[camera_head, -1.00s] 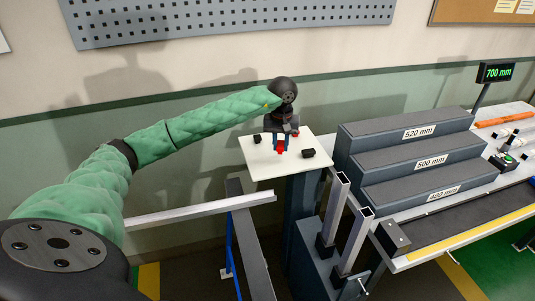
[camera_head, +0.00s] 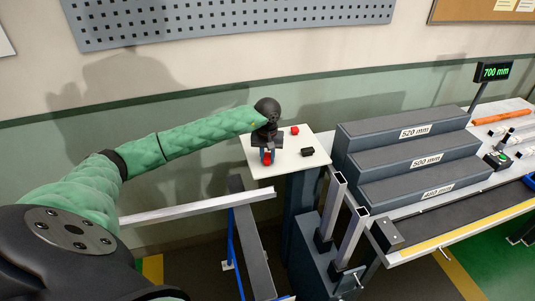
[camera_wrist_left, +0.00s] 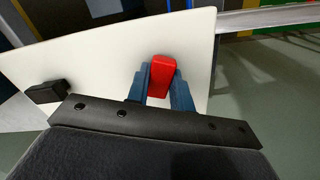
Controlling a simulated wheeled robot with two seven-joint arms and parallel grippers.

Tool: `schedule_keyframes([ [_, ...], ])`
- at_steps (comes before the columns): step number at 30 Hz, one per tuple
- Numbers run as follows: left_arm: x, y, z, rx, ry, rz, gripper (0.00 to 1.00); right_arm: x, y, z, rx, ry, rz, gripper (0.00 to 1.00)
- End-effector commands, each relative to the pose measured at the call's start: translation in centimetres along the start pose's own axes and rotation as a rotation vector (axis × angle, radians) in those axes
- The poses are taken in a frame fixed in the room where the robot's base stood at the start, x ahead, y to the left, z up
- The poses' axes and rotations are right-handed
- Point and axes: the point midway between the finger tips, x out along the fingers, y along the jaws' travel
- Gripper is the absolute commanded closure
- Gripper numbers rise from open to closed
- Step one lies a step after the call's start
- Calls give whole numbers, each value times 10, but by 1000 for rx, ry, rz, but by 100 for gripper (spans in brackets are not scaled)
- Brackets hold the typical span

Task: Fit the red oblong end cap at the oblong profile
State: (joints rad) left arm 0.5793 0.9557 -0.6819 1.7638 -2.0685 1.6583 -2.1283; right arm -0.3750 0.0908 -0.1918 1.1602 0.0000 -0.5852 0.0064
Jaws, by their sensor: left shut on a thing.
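My left gripper (camera_head: 267,159) is over the left part of a small white table (camera_head: 283,166), its blue fingers pointing down. It is shut on a red end cap (camera_wrist_left: 158,76), which shows between the blue fingers in the left wrist view. I cannot tell how far the cap is above the tabletop. A second red cap (camera_head: 295,131) lies at the table's back. Two upright metal profiles with open tops, a nearer one (camera_head: 350,240) and a farther one (camera_head: 334,205), stand in dark holders; which one is oblong is hard to tell. My right gripper is not in view.
A black cap (camera_head: 307,152) lies on the white table. A long silver bar (camera_head: 200,206) lies level at left, by a dark rail (camera_head: 252,240) on a blue stand. A stepped block (camera_head: 405,150) with length labels stands on the right bench.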

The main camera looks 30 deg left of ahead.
Motion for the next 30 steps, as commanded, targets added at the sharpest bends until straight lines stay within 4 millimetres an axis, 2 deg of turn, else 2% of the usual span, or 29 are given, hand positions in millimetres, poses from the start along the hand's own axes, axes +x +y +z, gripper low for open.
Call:
schedule_keyframes([
  [16, 4, 0, 0, 0, 0, 0, 98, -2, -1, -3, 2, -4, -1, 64],
  [17, 3, 0, 0, 0, 0, 0, 76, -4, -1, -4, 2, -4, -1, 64],
  [20, 3, 0, 0, 0, 0, 0, 56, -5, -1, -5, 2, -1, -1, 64],
  [30, 2, 0, 0, 0, 0, 0, 56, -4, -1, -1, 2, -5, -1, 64],
])
